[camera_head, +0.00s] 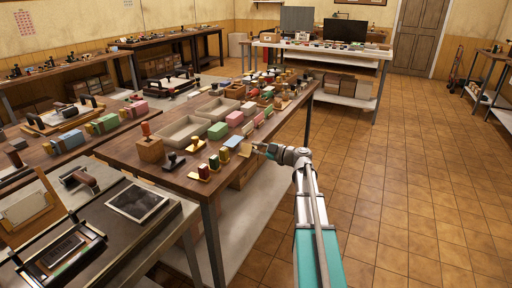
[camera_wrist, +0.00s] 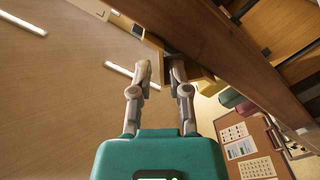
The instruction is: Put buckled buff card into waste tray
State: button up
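My gripper (camera_head: 270,151) is at the right edge of the near workbench, about level with its top. In the wrist view its two fingers (camera_wrist: 160,66) stand apart, with a gap between them. A small buff, card-like piece (camera_head: 245,150) lies at the bench edge just left of the gripper; I cannot tell whether it is buckled. A tan flat piece (camera_wrist: 203,73) shows behind the right finger in the wrist view, by the bench edge; I cannot tell if it is the same piece. Two grey open trays (camera_head: 183,131) (camera_head: 214,110) sit on the bench; I cannot tell which is for waste.
Stamps, a blue block (camera_head: 232,142), a green block (camera_head: 218,130) and pink blocks crowd the bench top (camera_head: 127,151). The tiled floor right of the bench is clear.

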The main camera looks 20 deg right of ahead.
jog(key=v, duration=1.1)
dwell(0.5)
